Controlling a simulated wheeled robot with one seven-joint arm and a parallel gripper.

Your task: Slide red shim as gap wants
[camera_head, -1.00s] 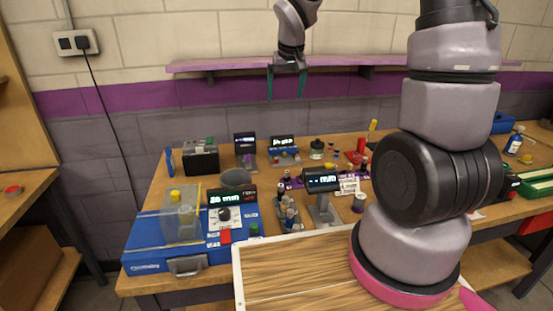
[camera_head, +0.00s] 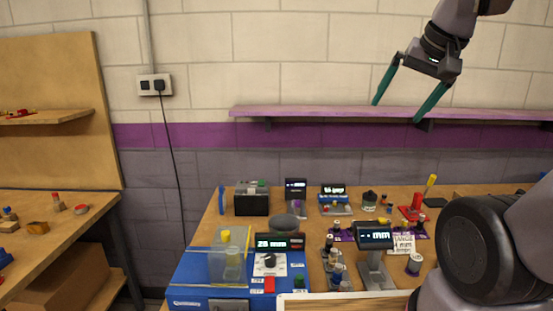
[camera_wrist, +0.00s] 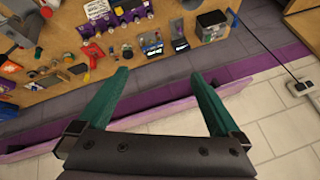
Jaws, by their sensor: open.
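My gripper (camera_head: 398,110) is open and empty, high in front of the wall above the purple shelf. Its green fingers (camera_wrist: 158,74) are spread wide in the wrist view, nothing between them. A blue machine (camera_head: 215,270) at the bench's front left has a clear cover, a dial, a red block (camera_head: 270,284) and a display (camera_head: 279,242) that seems to read 28 mm. A display stand (camera_head: 374,236) shows dashes and mm. A small blue unit (camera_head: 334,205) at the back has a lit display, too small to read surely. I cannot tell which red piece is the shim.
Several small cylinders crowd the bench middle. The purple shelf (camera_head: 330,113) runs along the wall. Another bench (camera_head: 65,225) is at left.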

